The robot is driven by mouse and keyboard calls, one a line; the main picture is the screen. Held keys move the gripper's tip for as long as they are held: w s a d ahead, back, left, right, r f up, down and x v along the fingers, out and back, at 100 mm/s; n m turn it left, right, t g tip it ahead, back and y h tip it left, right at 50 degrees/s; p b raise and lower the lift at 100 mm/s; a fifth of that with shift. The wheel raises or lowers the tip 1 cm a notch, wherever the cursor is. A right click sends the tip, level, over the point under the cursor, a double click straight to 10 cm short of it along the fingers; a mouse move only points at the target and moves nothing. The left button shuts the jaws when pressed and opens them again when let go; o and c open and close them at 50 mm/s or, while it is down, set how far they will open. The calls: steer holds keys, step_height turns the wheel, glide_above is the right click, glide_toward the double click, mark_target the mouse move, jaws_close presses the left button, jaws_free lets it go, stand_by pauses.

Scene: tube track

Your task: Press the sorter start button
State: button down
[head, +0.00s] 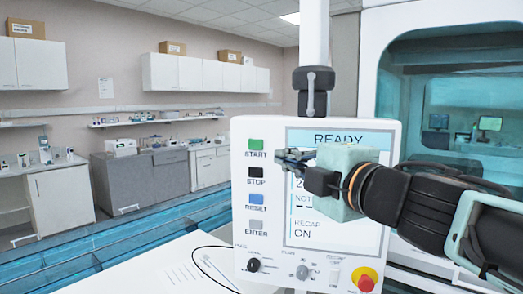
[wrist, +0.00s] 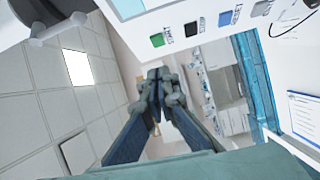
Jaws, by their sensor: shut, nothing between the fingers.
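The sorter panel (head: 268,245) is a white box with a screen reading READY. The green START button (head: 255,145) is at the top of its left column, above the black STOP, blue RESET and grey ENTER buttons. In the wrist view the green START button (wrist: 157,40) is above my gripper. My gripper (head: 282,158) is shut and empty, in front of the panel. In the head view its tips are just right of and slightly below the START button. In the wrist view the shut fingers (wrist: 154,76) appear apart from the button. The gap in depth is hard to judge.
A red emergency knob (head: 365,278) and small dials sit along the panel's bottom. A grey clamp and pole (head: 313,80) hold the panel from above. A large glazed machine (head: 395,60) stands behind at right. A white table surface (head: 150,270) lies at lower left.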

steer(key=shift+s+a+n+y, duration=0.25)
steer(key=shift+a+n+y, duration=0.15)
steer(key=shift+a+n, duration=0.2)
steer(key=b, duration=0.1)
glide_toward(251, 144)
steer(key=x, duration=0.5)
steer(key=shift+a, duration=0.35)
steer(key=shift+w+d, duration=0.15)
steer(key=shift+w, duration=0.25)
